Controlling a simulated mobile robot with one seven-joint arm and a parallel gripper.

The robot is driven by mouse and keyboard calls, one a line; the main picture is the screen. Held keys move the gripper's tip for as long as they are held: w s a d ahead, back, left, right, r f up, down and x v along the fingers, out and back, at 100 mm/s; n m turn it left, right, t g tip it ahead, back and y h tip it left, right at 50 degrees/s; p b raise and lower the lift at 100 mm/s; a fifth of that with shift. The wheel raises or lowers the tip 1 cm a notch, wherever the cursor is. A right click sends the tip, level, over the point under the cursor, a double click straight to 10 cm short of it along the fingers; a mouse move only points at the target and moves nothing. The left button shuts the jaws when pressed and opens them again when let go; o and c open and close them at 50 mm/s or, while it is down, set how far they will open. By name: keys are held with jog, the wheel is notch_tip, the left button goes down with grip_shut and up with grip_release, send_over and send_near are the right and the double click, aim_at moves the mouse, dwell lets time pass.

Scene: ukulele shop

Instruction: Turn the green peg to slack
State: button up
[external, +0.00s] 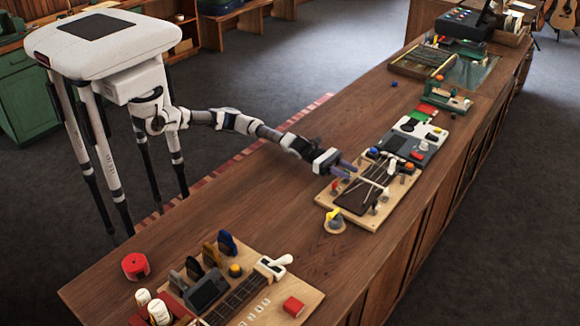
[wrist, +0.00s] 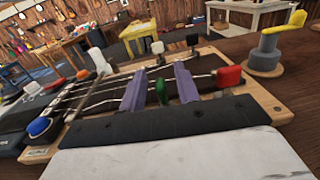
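The green peg (wrist: 162,92) stands upright between the two purple fingers of my gripper (wrist: 159,78) in the wrist view. The fingers are apart, one on each side of it, with visible gaps, so my gripper is open and holds nothing. A red peg (wrist: 228,76), black pegs and white pegs stand on the same wooden board (wrist: 262,98), with strings running across it. In the external view my gripper (external: 346,168) is over the near left edge of this board (external: 362,220). I cannot make out the green peg there.
A second wooden board (external: 312,299) with a fretboard and a red cylinder (external: 135,266) are nearer the camera. More fixtures line the counter beyond. Bare counter (external: 240,215) lies between the boards.

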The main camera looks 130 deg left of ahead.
jog(key=shift+w, duration=0.1)
jog(key=shift+c, duration=0.4)
grip_shut()
jog(key=shift+w+d+f+m+h+b, duration=0.15)
jog(key=shift+d+m+h+b, duration=0.35)
jog(key=shift+h+b, duration=0.4)
jog(key=shift+b, duration=0.55)
jog(key=shift+f+m+h+b, duration=0.1)
jog(key=shift+m+h+b, duration=0.3)
jog(key=shift+h, duration=0.1)
jog(key=shift+a+m+g+h+b, duration=0.2)
jog(key=shift+m+g+h+b, duration=0.3)
jog(key=shift+h, duration=0.4)
